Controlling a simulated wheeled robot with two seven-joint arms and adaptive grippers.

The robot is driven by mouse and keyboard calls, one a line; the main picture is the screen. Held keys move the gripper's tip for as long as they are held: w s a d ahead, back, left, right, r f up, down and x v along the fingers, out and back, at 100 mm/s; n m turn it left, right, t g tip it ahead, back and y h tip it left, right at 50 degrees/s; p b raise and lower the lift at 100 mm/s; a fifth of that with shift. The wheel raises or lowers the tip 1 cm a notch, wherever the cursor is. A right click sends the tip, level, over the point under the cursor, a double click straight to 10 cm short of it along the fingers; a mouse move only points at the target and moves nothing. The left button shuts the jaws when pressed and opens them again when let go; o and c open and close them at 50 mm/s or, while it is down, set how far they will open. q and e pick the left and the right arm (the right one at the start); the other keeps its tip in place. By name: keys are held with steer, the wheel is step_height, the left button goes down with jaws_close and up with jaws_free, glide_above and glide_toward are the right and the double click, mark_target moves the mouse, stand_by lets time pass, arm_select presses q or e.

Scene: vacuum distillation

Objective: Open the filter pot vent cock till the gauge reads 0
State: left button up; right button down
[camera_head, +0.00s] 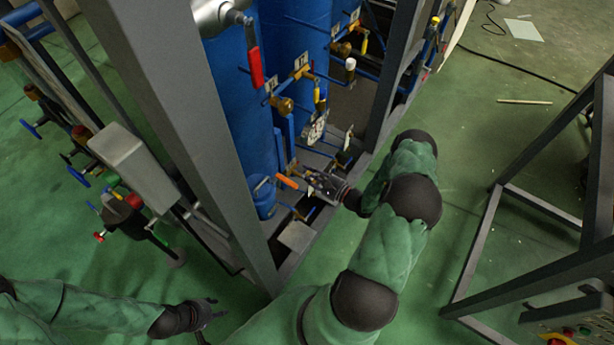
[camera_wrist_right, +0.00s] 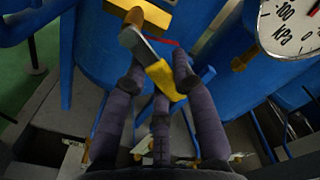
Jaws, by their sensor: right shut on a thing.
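My right gripper (camera_head: 318,184) reaches low into the blue-piped frame in the head view. In the right wrist view its dark fingers (camera_wrist_right: 158,82) are shut around a yellow cock handle (camera_wrist_right: 165,80), which lies tilted between them. A metal piece with a brown end joins the handle's upper part, below a yellow block (camera_wrist_right: 138,12). An orange handle (camera_head: 287,181) shows beside the gripper in the head view. My left gripper (camera_head: 212,311) is empty and open at the lower left.
Blue vessels (camera_head: 297,50) and a grey frame post (camera_head: 185,110) stand left of my right arm. A red lever (camera_head: 255,68) and brass valves (camera_head: 282,104) hang above the gripper. Another dark frame (camera_head: 475,250) stands at right. Green floor between is clear.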

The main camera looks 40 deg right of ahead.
steer(key=n, duration=0.1)
steer(key=r+n, duration=0.1)
steer(key=n, duration=0.2)
steer(key=shift+w+d+r+n, duration=0.1)
steer(key=shift+d+r+n, duration=0.25)
steer(key=shift+r+n, duration=0.05)
stand_by(0.4)
steer(key=c, duration=1)
jaws_free()
steer(key=v, duration=1.2)
steer(key=shift+r, duration=0.1)
